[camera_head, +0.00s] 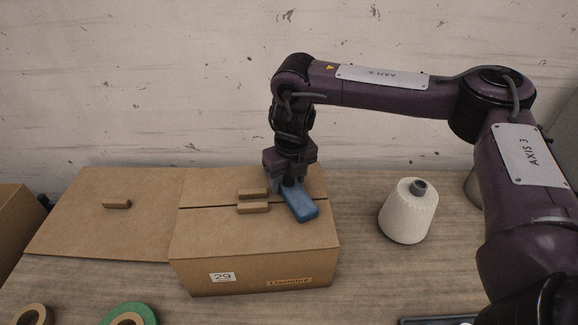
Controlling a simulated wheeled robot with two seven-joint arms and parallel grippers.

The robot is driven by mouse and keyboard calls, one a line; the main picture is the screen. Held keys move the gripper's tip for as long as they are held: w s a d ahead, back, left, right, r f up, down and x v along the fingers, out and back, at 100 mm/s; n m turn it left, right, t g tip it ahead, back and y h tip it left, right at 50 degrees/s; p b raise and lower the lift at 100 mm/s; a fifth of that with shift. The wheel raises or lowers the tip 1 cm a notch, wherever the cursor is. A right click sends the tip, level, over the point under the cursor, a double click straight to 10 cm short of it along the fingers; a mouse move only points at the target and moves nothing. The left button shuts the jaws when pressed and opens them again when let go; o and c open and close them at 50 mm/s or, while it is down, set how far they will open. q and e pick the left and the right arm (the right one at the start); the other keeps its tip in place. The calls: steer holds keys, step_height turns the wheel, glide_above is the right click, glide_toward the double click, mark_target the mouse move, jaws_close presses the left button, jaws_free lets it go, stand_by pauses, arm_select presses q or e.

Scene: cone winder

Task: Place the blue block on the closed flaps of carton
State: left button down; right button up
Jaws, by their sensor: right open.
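The blue block (302,205) lies on top of the brown carton (250,245), across the seam toward the right side of its top. The carton's front flap and back flap lie closed; a wide flap (105,220) spreads out flat to the left. Two small brown handles (252,208) sit beside the seam, left of the block. My right gripper (289,184) points down at the block's far end, with its jaws open around or just above that end; the exact contact is hidden. My left gripper is not in view.
A white yarn cone (408,212) stands on the wooden table right of the carton. A green tape roll (129,314) and a tan tape roll (34,315) lie at the front left. Another brown box (18,225) stands at the left edge. A dark tray edge (437,321) shows at the front right.

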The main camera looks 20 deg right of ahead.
steer(key=r, duration=0.4)
steer(key=s+r, duration=0.1)
steer(key=r, duration=0.6)
steer(key=shift+s+r, duration=0.2)
steer(key=shift+r, duration=0.15)
steer(key=shift+s+f, duration=0.1)
